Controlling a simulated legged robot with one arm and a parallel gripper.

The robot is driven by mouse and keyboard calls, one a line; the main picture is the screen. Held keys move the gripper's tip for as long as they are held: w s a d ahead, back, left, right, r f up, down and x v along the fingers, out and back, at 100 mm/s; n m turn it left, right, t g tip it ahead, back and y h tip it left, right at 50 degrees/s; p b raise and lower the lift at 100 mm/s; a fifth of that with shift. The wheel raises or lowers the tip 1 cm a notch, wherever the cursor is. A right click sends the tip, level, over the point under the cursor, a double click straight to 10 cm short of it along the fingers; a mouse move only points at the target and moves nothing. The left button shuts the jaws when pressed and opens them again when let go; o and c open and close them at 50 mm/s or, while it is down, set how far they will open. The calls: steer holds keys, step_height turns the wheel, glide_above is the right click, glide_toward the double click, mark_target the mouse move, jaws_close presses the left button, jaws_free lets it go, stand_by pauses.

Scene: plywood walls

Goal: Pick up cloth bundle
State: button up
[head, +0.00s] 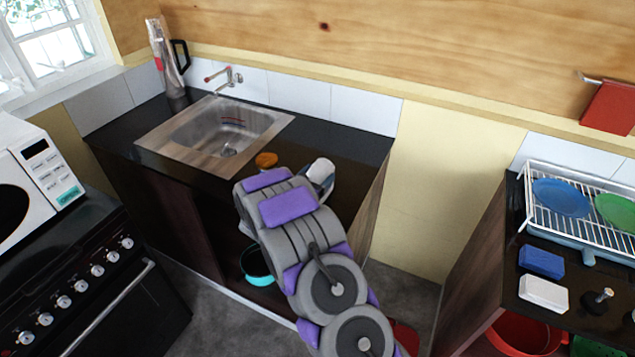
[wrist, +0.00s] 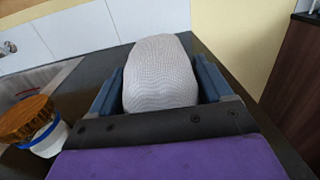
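The cloth bundle (wrist: 160,75) is a pale, rounded lump with a fine woven texture. In the wrist view it stands between the two blue-grey fingers of my gripper (wrist: 160,85) and fills most of the gap. Both fingertips lie close along its sides, but I cannot tell whether they press on it. In the head view the bundle (head: 321,170) shows as a small white shape at the end of my gripper (head: 326,184), over the right end of the dark counter. My arm hides part of it, and its underside is hidden.
A jar with an orange-brown lid (wrist: 28,120) stands left of my gripper on the counter (head: 335,147). The sink (head: 222,133) is further left, with a tall grey jug (head: 168,60) behind. A dish rack (head: 575,215) stands on the separate right counter, across a floor gap.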

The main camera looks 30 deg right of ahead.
mark_target(318, 167)
steer(key=c, duration=0.7)
steer(key=shift+o, duration=0.2)
steer(key=shift+d+r, duration=0.1)
steer(key=shift+r, duration=0.65)
step_height(318, 167, up, 2)
steer(key=shift+r+p, duration=0.2)
steer(key=shift+p, duration=0.45)
steer(key=s+a+p, duration=0.1)
steer(key=s+a, duration=0.2)
steer(key=s, duration=0.4)
steer(key=s+a+r, duration=0.1)
steer(key=s+a, duration=0.2)
steer(key=s, duration=0.5)
steer(key=shift+p, duration=0.35)
